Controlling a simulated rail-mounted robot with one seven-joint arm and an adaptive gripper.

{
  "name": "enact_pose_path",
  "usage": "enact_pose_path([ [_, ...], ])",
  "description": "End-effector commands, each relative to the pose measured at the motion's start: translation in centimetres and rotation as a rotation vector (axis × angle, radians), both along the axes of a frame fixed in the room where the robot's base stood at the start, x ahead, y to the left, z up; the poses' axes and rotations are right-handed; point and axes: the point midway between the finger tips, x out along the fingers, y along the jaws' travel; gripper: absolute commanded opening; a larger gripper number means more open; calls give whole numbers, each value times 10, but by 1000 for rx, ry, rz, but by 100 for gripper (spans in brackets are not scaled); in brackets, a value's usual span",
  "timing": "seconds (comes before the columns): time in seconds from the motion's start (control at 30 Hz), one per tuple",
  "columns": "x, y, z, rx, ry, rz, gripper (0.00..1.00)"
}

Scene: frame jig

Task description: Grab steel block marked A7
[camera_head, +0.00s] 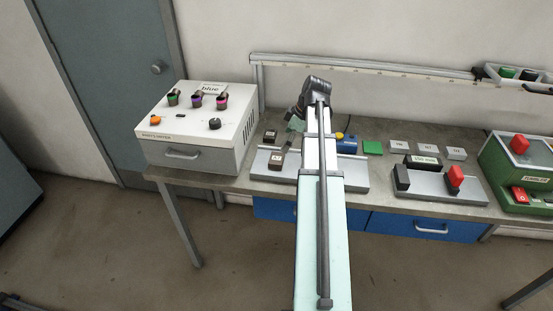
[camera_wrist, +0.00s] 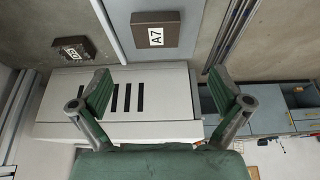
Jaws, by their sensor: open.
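The steel block marked A7 (camera_wrist: 155,30) is a dark brown-grey block with a white label, at the top of the wrist view. It sits on a pale grey plate and matches the dark block (camera_head: 275,160) on the jig plate in the head view, where its label is too small to read. My gripper (camera_wrist: 162,90) is open and empty, its two green-padded fingers spread apart. The block lies beyond the fingertips, not between them. In the head view my gripper (camera_head: 296,124) is partly hidden by my arm.
A second dark labelled block (camera_wrist: 74,49) lies left of A7; its label is hard to read. A white control box (camera_head: 200,118) stands on the left of the bench. A blue item (camera_head: 347,144), a green block (camera_head: 373,148) and a red-topped fixture (camera_head: 455,176) are to the right.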

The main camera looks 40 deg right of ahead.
Motion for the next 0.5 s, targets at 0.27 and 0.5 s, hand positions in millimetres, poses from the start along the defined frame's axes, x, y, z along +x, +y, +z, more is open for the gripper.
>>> enact_pose_path([
  [0.27, 10, 9, -32, 0, 2, -1, 100],
  [0.5, 13, 10, -42, 0, 1, -1, 100],
])
